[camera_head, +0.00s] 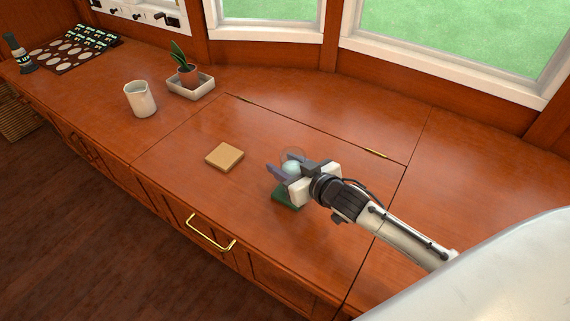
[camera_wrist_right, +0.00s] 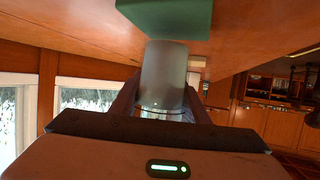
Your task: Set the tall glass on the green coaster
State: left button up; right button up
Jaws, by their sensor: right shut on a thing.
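The tall glass (camera_head: 292,156) is clear and pale, partly hidden by my right gripper in the head view. My right gripper (camera_head: 284,168) is shut on the glass, with its fingers on either side. In the right wrist view the glass (camera_wrist_right: 165,75) stands out between the fingers (camera_wrist_right: 162,108), its far end close to the green coaster (camera_wrist_right: 165,18). In the head view the square green coaster (camera_head: 285,198) lies below the gripper, partly covered by it. I cannot tell whether glass and coaster touch. My left gripper is not in view.
A tan square coaster (camera_head: 225,156) lies left of the gripper on the wooden counter (camera_head: 190,190). The counter around the green coaster is clear.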

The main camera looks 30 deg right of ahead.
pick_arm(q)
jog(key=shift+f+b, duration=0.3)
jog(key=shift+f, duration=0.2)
pick_arm(e)
jog(key=shift+f, duration=0.55)
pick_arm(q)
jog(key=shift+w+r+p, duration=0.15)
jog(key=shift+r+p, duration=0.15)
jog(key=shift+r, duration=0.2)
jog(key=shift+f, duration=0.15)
pick_arm(e)
jog(key=shift+f, duration=0.15)
jog(key=o, duration=1.3)
jog(key=shift+c, duration=0.2)
